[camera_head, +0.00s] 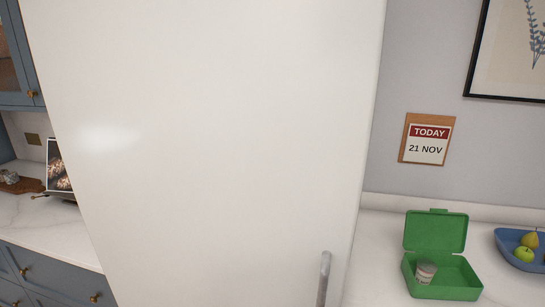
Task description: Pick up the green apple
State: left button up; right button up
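A green apple (524,254) sits in a blue bowl (505,247) at the far right, on the white counter. A yellow-green pear (530,239) lies just behind it in the same bowl. The bowl is cut off by the right edge of the view. Neither of my grippers shows in the head view.
A green lunch box (436,231) stands open left of the bowl, with a small jar (426,272) inside. A tall white fridge (215,130) with a metal handle (324,278) fills the middle. Some bare counter (378,255) shows between fridge and box.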

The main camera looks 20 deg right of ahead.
aim_at(526, 254)
jog(key=k+l, duration=0.1)
jog(key=l, duration=0.55)
jog(key=k+l, duration=0.1)
jog(key=l, duration=0.5)
jog(key=k+l, duration=0.1)
jog(key=l, duration=0.55)
jog(key=k+l, duration=0.1)
jog(key=l, duration=0.55)
jog(key=k+l, duration=0.1)
jog(key=l, duration=0.55)
